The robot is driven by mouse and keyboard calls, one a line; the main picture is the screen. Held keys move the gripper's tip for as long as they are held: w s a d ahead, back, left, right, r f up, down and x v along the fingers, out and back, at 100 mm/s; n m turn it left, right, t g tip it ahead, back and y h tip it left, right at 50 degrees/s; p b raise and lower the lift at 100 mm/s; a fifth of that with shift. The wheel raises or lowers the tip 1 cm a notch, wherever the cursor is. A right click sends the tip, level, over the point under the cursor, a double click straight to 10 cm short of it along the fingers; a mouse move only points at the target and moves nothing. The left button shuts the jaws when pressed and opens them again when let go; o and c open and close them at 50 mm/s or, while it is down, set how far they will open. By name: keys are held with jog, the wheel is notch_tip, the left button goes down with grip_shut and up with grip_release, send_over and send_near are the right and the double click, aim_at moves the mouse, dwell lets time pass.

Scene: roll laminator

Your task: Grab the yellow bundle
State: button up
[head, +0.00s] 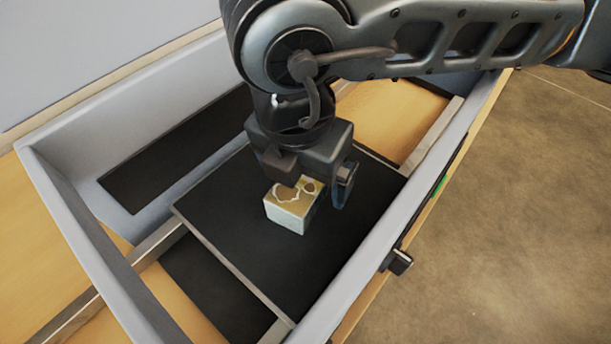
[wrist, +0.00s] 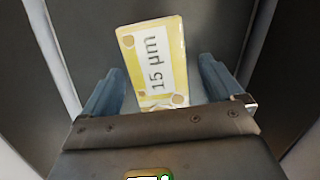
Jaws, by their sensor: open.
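The yellow bundle (head: 290,213) is a small block with a tan-yellow top and paler sides, lying on a black plate (head: 235,235). In the wrist view the bundle (wrist: 134,45) is yellow with a white label reading "15 µm", and it sits slightly tilted between the fingers. My gripper (head: 318,188) is open right above and around the bundle. In the wrist view my gripper (wrist: 163,88) has one finger on each side, with gaps between them and the bundle. The gripper body hides part of the bundle's near end.
A grey frame (head: 80,235) with raised walls surrounds the black plate. Metal rails (head: 155,245) run along the plate's sides. A small black knob (head: 398,262) sticks out on the right wall. The black plate is clear around the bundle.

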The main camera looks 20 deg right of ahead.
jog(key=c, duration=1.2)
jog(key=shift+r, duration=0.1)
